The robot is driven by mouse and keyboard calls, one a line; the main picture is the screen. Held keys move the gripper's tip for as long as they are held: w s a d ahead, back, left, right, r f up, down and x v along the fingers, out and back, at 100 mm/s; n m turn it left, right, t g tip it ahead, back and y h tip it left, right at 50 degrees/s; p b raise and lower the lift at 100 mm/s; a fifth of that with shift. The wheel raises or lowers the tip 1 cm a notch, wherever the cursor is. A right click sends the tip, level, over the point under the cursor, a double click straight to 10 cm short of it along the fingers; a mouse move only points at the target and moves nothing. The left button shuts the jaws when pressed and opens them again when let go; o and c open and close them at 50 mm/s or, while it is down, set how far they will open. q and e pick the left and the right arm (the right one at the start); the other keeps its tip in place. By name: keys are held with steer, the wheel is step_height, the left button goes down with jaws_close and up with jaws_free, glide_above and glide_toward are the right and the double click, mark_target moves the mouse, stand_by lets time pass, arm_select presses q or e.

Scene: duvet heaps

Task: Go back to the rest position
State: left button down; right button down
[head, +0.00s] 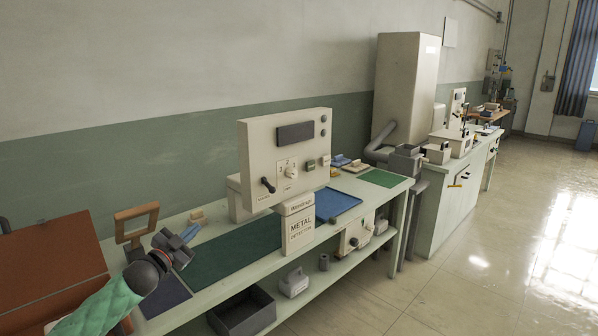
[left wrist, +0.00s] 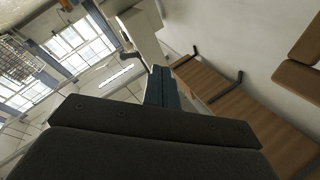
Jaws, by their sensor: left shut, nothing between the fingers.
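My left arm comes in from the lower left in a green sleeve, and my left gripper (head: 188,238) is raised near the left end of the bench. Its fingers are shut with nothing between them. They also show in the left wrist view (left wrist: 161,86), close together beyond the dark gripper body. My right gripper is in neither view.
A pale green bench (head: 205,207) runs along the wall with a metal detector box (head: 300,232), green mats and a blue tray (head: 336,203). A brown panel (head: 50,265) is at the far left. Open floor (head: 500,240) lies right.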

arm_select(q)
steer(key=s+d+f+n+g+y, duration=0.2)
steer(key=s+f, duration=1)
steer(key=s, duration=0.6)
steer(key=s+d+f+n+g+y, duration=0.2)
steer(key=s+d+f+n+g, duration=0.2)
steer(key=s, duration=1.5)
steer(key=s+d+f+n+g+y, duration=0.3)
steer(key=s+d+f+g, duration=0.5)
steer(key=s+f, duration=1)
steer(key=shift+s+d+f+n+g, duration=0.2)
steer(key=shift+f+n+g, duration=0.5)
steer(key=shift+g, duration=0.5)
steer(key=shift+w+f, duration=0.1)
